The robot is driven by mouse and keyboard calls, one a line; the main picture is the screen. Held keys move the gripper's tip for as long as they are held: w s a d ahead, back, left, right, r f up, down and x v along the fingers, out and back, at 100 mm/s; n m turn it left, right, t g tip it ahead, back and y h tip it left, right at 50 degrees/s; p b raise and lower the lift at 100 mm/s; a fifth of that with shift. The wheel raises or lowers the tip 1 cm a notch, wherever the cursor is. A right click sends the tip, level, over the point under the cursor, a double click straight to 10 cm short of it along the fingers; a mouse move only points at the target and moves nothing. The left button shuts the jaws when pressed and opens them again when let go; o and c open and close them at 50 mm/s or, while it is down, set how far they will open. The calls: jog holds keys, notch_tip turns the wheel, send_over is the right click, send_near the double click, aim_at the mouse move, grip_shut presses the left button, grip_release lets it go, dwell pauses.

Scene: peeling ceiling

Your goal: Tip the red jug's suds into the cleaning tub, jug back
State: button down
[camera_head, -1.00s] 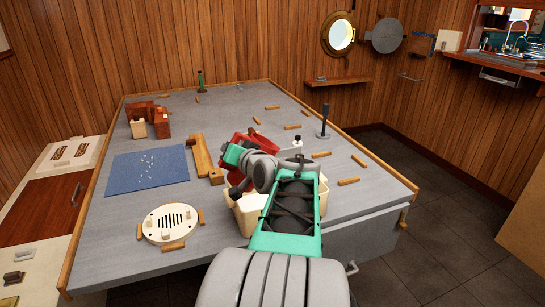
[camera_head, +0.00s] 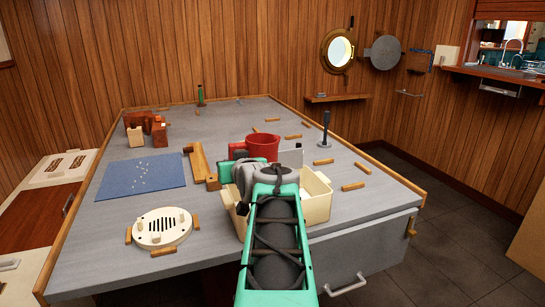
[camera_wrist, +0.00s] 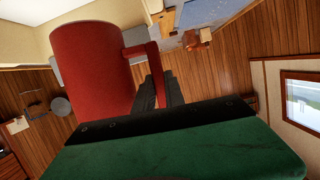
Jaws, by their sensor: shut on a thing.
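The red jug (camera_head: 264,145) shows behind my wrist in the head view, close to upright, with its open rim up. It is held above the back part of the cream cleaning tub (camera_head: 318,200) or just behind it; I cannot tell which. In the wrist view the jug (camera_wrist: 90,65) fills the upper left, and my gripper (camera_wrist: 160,92) is shut on its handle (camera_wrist: 146,55). My arm covers the middle of the tub. The tub's contents and the jug's inside are hidden, so I see no suds.
Wooden bars (camera_head: 200,165) lie left of the jug. A blue mat (camera_head: 140,178) and a round slotted plate (camera_head: 162,228) lie further left. A black lever (camera_head: 325,130) stands behind right. Small wooden strips are scattered on the right. The middle back of the grey table is clear.

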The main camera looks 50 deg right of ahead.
aim_at(232, 149)
jog(key=shift+r, duration=0.2)
jog(key=shift+r+p, duration=1.1)
jog(key=shift+r, duration=0.9)
jog(key=shift+f, duration=0.1)
jog(key=shift+f+b, duration=0.15)
jog(key=shift+b, duration=0.45)
jog(key=shift+r, duration=0.2)
